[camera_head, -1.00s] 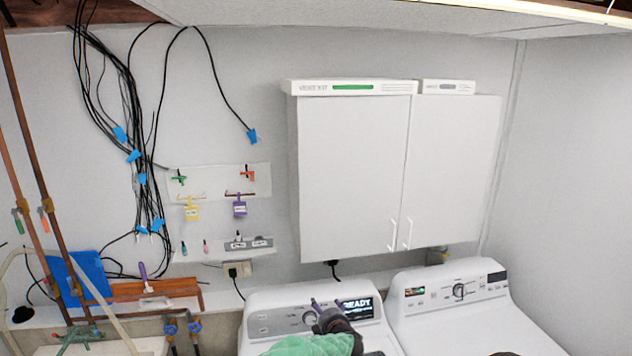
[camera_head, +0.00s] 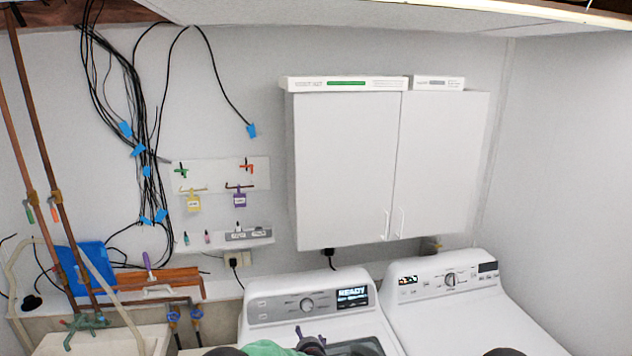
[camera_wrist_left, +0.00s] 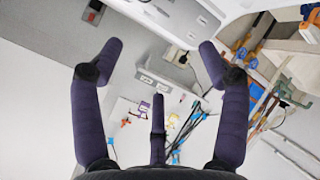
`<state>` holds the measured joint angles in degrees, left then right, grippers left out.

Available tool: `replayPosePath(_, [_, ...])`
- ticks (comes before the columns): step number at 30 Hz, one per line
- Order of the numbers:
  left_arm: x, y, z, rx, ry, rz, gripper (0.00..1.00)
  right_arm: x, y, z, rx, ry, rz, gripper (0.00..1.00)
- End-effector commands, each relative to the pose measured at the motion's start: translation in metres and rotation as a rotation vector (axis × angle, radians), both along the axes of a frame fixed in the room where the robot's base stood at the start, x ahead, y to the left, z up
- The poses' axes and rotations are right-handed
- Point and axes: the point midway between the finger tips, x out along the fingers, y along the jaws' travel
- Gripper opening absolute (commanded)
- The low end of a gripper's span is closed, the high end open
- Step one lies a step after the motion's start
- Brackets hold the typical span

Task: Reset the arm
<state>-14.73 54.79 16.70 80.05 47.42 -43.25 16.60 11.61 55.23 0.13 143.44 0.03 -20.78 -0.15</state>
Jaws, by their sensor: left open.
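My left gripper (camera_head: 311,341) shows only in part at the bottom edge of the head view, in front of the left white washer (camera_head: 285,284). Its dark purple fingers also show in the left wrist view (camera_wrist_left: 158,54), spread wide with nothing between them. A third purple finger stands at the lower middle of that view. A green patch (camera_head: 268,348) lies beside the gripper at the bottom edge; I cannot tell what it is. My right gripper is not in view.
A second white machine (camera_head: 448,310) stands at the right. A white cabinet (camera_head: 345,170) hangs above. At left are black cables (camera_head: 125,90), copper pipes (camera_head: 45,150), a blue bin (camera_head: 85,262) and a wall panel (camera_head: 215,178) with tags. The right wall is bare.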

Motion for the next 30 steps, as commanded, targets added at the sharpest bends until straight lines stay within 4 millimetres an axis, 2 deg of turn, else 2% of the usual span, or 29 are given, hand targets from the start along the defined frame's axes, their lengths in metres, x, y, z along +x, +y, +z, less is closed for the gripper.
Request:
replayPosePath(1, [-0.011, 0.011, -0.018, 0.025, 0.042, -0.027, 0.76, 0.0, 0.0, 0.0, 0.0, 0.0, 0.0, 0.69])
replayPosePath(5, [-0.051, 0.037, -0.068, 0.094, 0.167, -0.131, 0.76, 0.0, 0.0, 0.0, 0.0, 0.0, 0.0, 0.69])
replayPosePath(8, [-0.098, 0.057, -0.11, 0.14, 0.288, -0.24, 0.76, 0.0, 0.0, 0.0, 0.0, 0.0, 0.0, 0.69])
replayPosePath(12, [-0.174, 0.077, -0.155, 0.174, 0.449, -0.4, 0.76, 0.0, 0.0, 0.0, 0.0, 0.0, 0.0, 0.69])
replayPosePath(14, [-0.209, 0.084, -0.17, 0.177, 0.514, -0.469, 0.76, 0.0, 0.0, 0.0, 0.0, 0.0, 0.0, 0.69])
replayPosePath(15, [-0.234, 0.087, -0.179, 0.176, 0.557, -0.516, 0.76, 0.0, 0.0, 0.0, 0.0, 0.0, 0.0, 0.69])
replayPosePath(18, [-0.295, 0.092, -0.193, 0.159, 0.653, -0.634, 0.76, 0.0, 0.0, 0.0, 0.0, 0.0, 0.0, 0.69])
replayPosePath(21, [-0.35, 0.094, -0.199, 0.135, 0.728, -0.737, 0.76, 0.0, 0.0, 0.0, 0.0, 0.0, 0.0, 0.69])
replayPosePath(24, [-0.396, 0.092, -0.198, 0.106, 0.785, -0.826, 0.76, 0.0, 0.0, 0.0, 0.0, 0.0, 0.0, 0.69])
replayPosePath(30, [-0.471, 0.087, -0.188, 0.04, 0.865, -0.973, 0.76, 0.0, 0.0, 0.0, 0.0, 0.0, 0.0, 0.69])
